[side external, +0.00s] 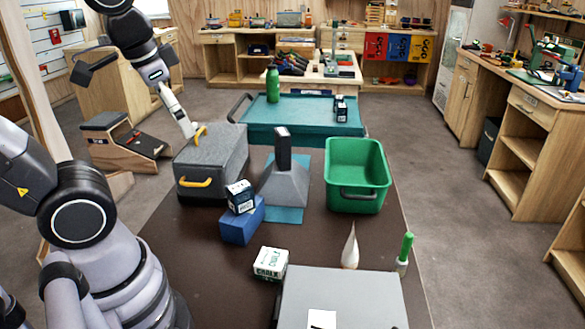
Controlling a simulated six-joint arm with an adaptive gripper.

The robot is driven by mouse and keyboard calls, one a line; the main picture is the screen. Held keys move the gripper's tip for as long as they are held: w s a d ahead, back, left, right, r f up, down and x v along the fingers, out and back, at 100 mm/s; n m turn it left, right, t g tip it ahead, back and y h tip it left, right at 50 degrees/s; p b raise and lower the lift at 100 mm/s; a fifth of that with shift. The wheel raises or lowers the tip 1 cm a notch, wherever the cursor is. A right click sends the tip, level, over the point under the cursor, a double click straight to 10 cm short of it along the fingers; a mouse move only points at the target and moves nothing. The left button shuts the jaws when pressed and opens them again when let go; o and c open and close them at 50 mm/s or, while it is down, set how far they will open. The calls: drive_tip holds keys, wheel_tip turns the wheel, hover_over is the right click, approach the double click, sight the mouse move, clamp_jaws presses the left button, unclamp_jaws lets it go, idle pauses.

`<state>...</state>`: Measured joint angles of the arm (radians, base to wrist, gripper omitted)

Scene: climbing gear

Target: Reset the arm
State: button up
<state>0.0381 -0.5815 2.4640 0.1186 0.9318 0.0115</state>
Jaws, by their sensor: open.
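My gripper (188,130) is in the side external view at upper left, pointing down and to the right. It is open, though its fingers are seen nearly edge-on. Its tip appears just above or behind the back left corner of a grey box (210,160) with a yellow front handle; whether it touches cannot be told. A yellow piece (200,133) shows beside the tip. No object is clearly held.
A green bottle (273,85) stands behind.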

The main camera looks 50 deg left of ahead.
drive_tip(key=shift+s+d+r+n+t+h, duration=0.5)
drive_tip(key=shift+s+d+r+n+t, duration=0.1)
drive_tip(key=shift+s+r+t, duration=0.25)
